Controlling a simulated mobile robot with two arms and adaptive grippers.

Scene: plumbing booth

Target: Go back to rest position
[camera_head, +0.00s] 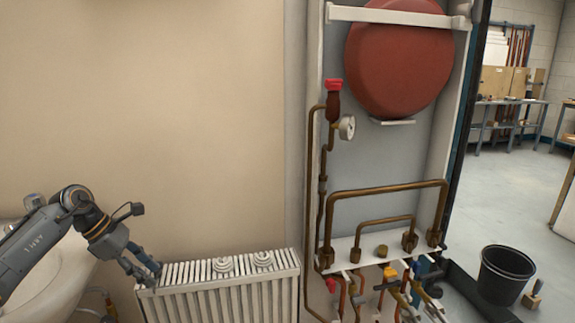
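My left arm comes in from the left edge. My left gripper (146,273) points down and to the right, at the top left corner of the white radiator (220,294). Its fingers are small and overlap the radiator's top in the picture, so I cannot tell whether they touch it or how far apart they are. I see no object clearly held in it. My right gripper does not show.
A white basin (72,268) stands behind my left arm. Right of the radiator, a panel holds copper pipes (385,190), a gauge (346,127), several valves and a red tank (398,65). A black bucket (505,272) stands on open floor at right, with workbenches (505,115) beyond.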

